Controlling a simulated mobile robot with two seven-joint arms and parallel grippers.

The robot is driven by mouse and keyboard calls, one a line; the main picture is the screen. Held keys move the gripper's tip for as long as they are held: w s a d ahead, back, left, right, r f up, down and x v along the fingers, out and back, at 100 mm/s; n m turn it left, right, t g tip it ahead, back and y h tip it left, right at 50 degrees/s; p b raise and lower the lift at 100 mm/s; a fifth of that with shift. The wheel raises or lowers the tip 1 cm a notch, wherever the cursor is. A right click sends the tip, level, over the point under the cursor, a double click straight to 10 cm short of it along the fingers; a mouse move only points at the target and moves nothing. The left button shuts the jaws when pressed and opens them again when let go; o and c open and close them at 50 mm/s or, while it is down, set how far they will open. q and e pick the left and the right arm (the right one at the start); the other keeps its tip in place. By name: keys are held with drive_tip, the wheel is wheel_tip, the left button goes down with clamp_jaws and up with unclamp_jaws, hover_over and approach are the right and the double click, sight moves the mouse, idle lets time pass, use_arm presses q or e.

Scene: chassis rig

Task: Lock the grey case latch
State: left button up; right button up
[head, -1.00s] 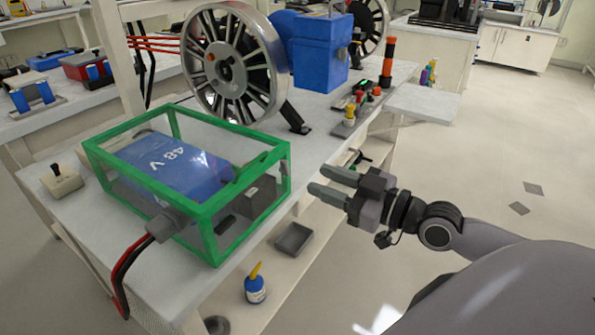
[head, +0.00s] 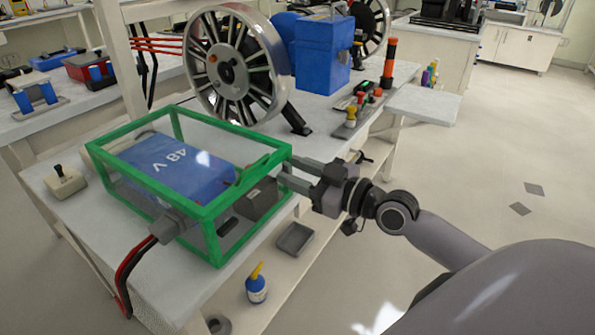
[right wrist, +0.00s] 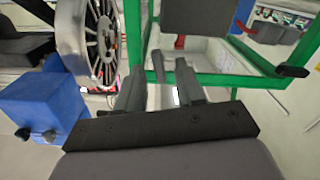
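The case (head: 213,212) is a green-framed box with clear walls over a blue battery marked 48 V (head: 182,166). It stands on the bench at the left in the head view. My right gripper (head: 288,171) is at the case's right end, its two fingers apart and pointing at the green frame. In the right wrist view the green frame (right wrist: 228,80) is just past the fingertips. A short grey bar (right wrist: 163,66), perhaps the latch, shows between the open fingers; I cannot tell whether they touch it. In the head view the fingers hide that spot. My left gripper is out of view.
A grey plug with red and black cables (head: 169,226) is on the case's near side. A spoked wheel (head: 230,70) and a blue box (head: 322,55) stand behind. A grey tray (head: 294,240) and a blue bottle (head: 256,286) are on the lower shelf.

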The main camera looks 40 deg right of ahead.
clamp_jaws()
drive_tip(key=shift+m+p, duration=0.35)
drive_tip(key=shift+m, duration=0.35)
drive_tip(key=shift+d+m, duration=0.1)
drive_tip(key=shift+m, duration=0.7)
unclamp_jaws()
drive_tip(key=v, duration=0.7)
